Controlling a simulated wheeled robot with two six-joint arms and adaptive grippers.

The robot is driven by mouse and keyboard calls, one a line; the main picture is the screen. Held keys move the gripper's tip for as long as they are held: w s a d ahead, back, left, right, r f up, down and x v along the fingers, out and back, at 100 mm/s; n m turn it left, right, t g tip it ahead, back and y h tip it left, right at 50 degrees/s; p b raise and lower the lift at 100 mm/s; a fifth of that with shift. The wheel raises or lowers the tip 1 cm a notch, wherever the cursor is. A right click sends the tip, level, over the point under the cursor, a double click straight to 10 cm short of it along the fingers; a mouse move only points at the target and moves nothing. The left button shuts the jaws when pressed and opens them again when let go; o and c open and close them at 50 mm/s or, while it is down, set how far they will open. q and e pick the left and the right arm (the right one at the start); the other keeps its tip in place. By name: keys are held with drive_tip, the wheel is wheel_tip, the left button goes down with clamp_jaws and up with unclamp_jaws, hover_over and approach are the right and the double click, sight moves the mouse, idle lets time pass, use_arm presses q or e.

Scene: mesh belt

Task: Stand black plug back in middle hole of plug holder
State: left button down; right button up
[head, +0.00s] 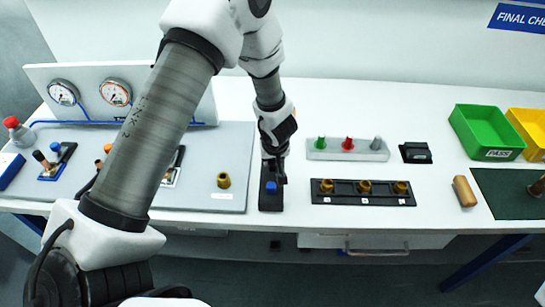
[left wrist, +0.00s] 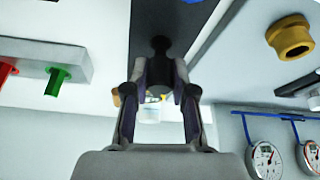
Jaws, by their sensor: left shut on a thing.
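My left gripper (head: 275,175) reaches down over the black plug holder (head: 270,204), a narrow block at the middle of the bench. In the left wrist view its fingers (left wrist: 160,78) are closed around the black plug (left wrist: 159,46), which is dark against the dark holder (left wrist: 186,18). A blue plug (head: 271,187) shows at the holder, in front of the gripper. The gripper hides the holder's back part and its middle hole in the head view. I cannot tell whether the black plug's lower end is inside a hole. My right gripper is not in view.
A grey rack (head: 318,155) with green, red and grey plugs stands to the right. A black strip (head: 340,201) with brass fittings lies in front of it. A grey panel (head: 240,150) with a brass fitting (head: 224,180) is close on the left. Green and yellow bins stand far right.

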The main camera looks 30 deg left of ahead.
use_arm(q)
drive_tip(key=shift+f+b, duration=0.55)
drive_tip(key=shift+f, duration=0.45)
drive_tip(key=c, duration=0.9)
unclamp_jaws()
drive_tip(key=v, duration=1.2)
